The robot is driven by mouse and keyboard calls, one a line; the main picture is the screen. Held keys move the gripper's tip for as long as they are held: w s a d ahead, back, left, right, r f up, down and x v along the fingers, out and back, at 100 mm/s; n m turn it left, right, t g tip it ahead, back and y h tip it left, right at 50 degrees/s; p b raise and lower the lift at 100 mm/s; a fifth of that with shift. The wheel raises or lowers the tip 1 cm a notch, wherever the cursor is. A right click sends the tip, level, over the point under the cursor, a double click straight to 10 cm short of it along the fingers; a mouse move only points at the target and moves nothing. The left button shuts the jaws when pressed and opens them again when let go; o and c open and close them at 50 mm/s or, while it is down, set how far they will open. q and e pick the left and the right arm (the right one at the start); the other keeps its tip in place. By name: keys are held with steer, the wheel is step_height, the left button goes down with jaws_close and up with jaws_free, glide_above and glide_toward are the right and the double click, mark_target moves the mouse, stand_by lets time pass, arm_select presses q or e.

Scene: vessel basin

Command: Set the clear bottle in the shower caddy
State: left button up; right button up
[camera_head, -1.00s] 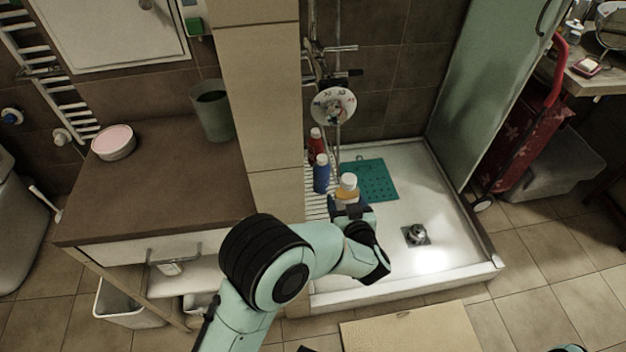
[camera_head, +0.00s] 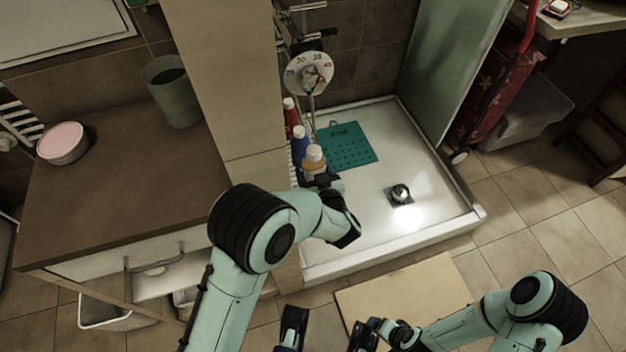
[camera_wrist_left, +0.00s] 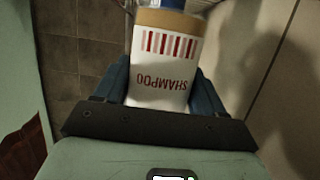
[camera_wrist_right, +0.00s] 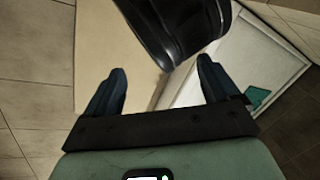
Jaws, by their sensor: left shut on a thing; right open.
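The clear bottle (camera_head: 314,160), with a white cap and amber contents, is upright in my left gripper (camera_head: 320,183). Its white SHAMPOO label shows upside down in the left wrist view (camera_wrist_left: 160,75), between the two fingers of the left gripper (camera_wrist_left: 160,85). The shower caddy (camera_head: 293,179) is a white slatted rack beside the tiled pillar, mostly hidden by bottles and my arm. The bottle is at its near end; I cannot tell whether its base touches the rack. My right gripper (camera_head: 328,335) is open and empty, low in front; its fingers also show in the right wrist view (camera_wrist_right: 160,85).
A blue bottle (camera_head: 299,146) and a red bottle (camera_head: 290,118) stand in a row just behind the held bottle. The shower dial (camera_head: 308,73) is above. The pillar (camera_head: 225,90) is close on the left. The shower tray (camera_head: 365,205) on the right is mostly clear.

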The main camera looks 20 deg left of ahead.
arm_select(q)
step_height(320, 180, down, 4)
steer(key=shift+f+b, duration=0.1)
steer(key=shift+b, duration=0.6)
arm_select(e)
steer(key=shift+w+d+f+t, duration=0.2)
steer(key=shift+w+d+f, duration=0.15)
steer(key=shift+w, duration=0.3)
steer(key=shift+w+d+f+t, duration=0.25)
steer(key=shift+w+f, duration=0.2)
steer(key=shift+w, duration=0.15)
arm_select(q)
steer(key=shift+f, duration=0.2)
steer(key=o, duration=1.2)
steer(key=shift+r, duration=0.1)
steer(key=shift+s+r, duration=0.1)
steer(key=shift+r, duration=0.05)
steer(key=p+v, duration=0.2)
steer(key=v, duration=1)
steer(key=shift+p, duration=0.35)
arm_select(e)
steer(key=shift+g, duration=0.65)
steer(key=s+r, duration=0.1)
steer(key=s+a+r, duration=0.2)
steer(key=s, duration=0.1)
steer(key=shift+s, duration=0.1)
